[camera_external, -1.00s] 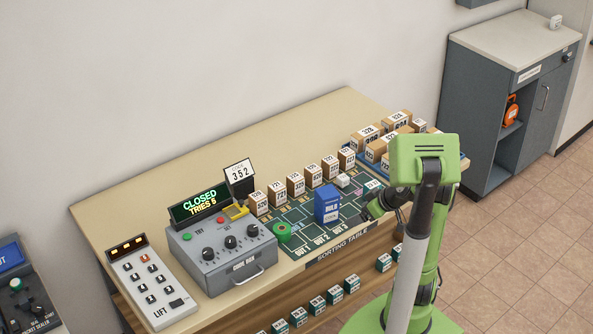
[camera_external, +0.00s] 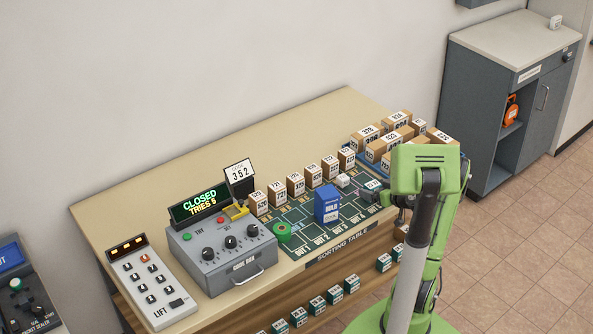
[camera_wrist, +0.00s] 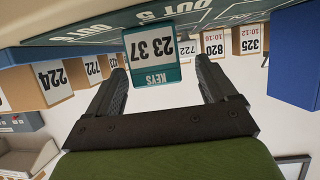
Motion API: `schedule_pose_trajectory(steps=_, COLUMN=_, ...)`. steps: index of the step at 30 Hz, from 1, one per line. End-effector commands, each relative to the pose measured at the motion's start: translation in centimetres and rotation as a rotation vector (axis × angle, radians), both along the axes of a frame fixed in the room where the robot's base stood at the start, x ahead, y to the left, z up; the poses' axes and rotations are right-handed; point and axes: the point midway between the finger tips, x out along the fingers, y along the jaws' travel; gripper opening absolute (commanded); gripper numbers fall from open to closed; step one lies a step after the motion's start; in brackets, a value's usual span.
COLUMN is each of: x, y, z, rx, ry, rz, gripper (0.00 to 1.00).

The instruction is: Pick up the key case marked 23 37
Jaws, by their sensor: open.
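The key case marked 23 37 (camera_wrist: 152,52) is a teal block with a white label, and it shows upside down in the wrist view. My gripper (camera_wrist: 161,74) is open, with its two dark fingers on either side of the case's lower end in the picture; no contact shows, and gaps are visible on both sides. In the external view my arm hides most of the gripper.
A blue box (camera_external: 327,204) stands on the dark sorting mat (camera_external: 297,214). A row of numbered cartons (camera_external: 295,185) stands behind it, and more cartons (camera_external: 392,137) fill the table's far right. A grey console (camera_external: 222,259) stands left. More teal cases (camera_external: 318,306) line the lower front.

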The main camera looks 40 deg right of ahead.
Motion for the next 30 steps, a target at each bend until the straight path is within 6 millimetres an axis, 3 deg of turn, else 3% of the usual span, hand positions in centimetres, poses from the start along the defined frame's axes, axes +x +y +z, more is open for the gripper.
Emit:
schedule_pose_trajectory(steps=6, x=3.5, y=-0.5, z=-1.4, rx=0.001, ry=0.0, rz=0.004, gripper=0.85)
schedule_pose_trajectory(steps=13, x=3.8, y=-0.6, z=-1.5, rx=0.0, ry=0.001, rz=0.001, gripper=0.85)
schedule_pose_trajectory(steps=24, x=3.8, y=-0.6, z=-1.5, rx=0.0, ry=0.001, rz=0.001, gripper=0.3)
schedule_pose_trajectory(steps=30, x=3.8, y=-0.6, z=-1.5, rx=-0.001, ry=0.0, rz=0.001, gripper=0.27)
